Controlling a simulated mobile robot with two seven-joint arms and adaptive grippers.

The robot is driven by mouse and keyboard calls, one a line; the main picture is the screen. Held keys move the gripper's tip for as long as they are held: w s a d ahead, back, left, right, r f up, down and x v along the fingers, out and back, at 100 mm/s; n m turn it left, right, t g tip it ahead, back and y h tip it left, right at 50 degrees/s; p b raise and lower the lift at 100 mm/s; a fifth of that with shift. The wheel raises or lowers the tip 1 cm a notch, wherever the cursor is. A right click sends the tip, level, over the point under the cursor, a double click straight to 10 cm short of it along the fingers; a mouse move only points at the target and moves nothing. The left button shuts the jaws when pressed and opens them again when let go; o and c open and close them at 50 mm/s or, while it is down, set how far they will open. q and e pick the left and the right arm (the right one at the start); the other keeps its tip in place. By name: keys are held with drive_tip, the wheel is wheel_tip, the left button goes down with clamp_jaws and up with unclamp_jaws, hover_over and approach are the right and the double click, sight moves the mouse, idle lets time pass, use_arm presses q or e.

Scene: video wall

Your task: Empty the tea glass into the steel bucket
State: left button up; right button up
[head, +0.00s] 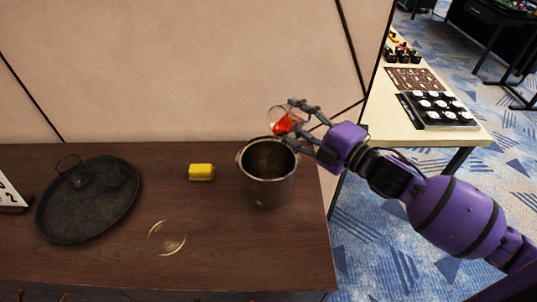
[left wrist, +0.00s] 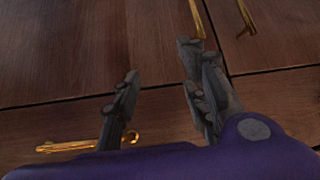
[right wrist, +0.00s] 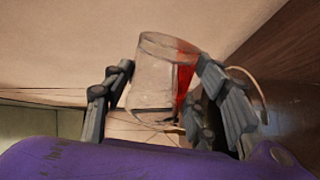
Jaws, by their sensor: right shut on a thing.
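The tea glass (head: 281,120) is clear with red tea in it. It is tilted above the rim of the steel bucket (head: 268,185), which stands upright at the right end of the brown table. My right gripper (head: 297,122) is shut on the glass; in the right wrist view the glass (right wrist: 155,85) sits between the fingers (right wrist: 165,95), with red tea along one side. I cannot tell whether tea is running out. My left gripper (left wrist: 155,90) shows only in the left wrist view, its fingers apart with nothing between them, in front of wooden panels with brass handles.
A yellow block (head: 201,172) lies left of the bucket on the table (head: 110,255). A dark round tray (head: 60,220) with a small holder is at the left, beside a white number sign (head: 10,192). A beige wall stands behind. Another table (head: 455,135) with displays is at the right.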

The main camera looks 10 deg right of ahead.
drive_tip(key=shift+a+f, duration=0.1)
drive_tip(key=shift+f, duration=0.15)
drive_tip(key=shift+s+a+r, duration=0.1)
drive_tip(key=shift+r, duration=0.25)
drive_tip(key=shift+f+n, duration=0.2)
drive_tip(key=shift+n, duration=0.1)
drive_tip(key=shift+s+a+r, duration=0.1)
drive_tip(key=shift+a+r, duration=0.05)
drive_tip(key=shift+r, duration=0.1)
drive_tip(key=shift+s+a+f, duration=0.1)
drive_tip(key=shift+f, duration=0.05)
drive_tip(key=shift+n, duration=0.4)
